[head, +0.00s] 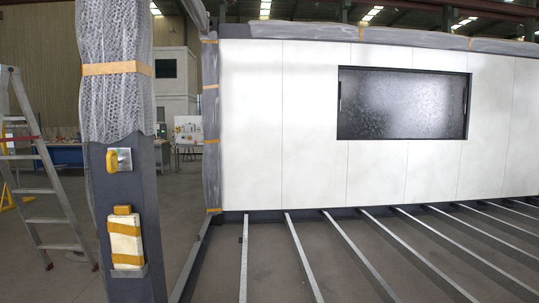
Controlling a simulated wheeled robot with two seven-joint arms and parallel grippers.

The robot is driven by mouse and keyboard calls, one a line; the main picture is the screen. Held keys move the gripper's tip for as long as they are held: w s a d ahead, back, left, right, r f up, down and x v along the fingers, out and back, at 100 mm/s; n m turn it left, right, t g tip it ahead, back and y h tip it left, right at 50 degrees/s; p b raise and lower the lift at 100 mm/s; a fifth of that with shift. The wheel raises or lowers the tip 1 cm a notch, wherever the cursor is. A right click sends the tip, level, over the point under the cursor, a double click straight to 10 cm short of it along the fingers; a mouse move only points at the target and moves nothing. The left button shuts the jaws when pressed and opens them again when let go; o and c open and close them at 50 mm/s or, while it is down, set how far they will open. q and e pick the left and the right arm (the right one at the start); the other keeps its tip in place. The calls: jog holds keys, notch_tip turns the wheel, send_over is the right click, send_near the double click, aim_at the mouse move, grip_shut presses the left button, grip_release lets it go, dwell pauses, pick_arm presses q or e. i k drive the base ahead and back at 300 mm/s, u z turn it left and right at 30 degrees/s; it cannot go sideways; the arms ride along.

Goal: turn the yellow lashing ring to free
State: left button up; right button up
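A small yellow ring (111,162) sits on a square metal plate (125,159) on the dark corner post (147,200) at the left. It looks like the lashing ring and hangs upright, its long side close to vertical, at the left part of the plate. It is too small to tell its exact turn. Lower on the same post, a pale bundle with yellow straps (125,241) sits in a metal holder, with a yellow piece (122,210) at its top. Neither of my grippers is in view.
Plastic wrap with an orange strap (117,69) covers the upper post. A stepladder (40,190) stands to the left. A white wall panel (310,130) with a dark window (402,103) stands behind. Metal floor beams (302,258) run across the frame's open floor.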

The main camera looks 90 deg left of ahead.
aim_at(116, 160)
jog(key=u, duration=2.95)
jog(key=i, duration=0.35)
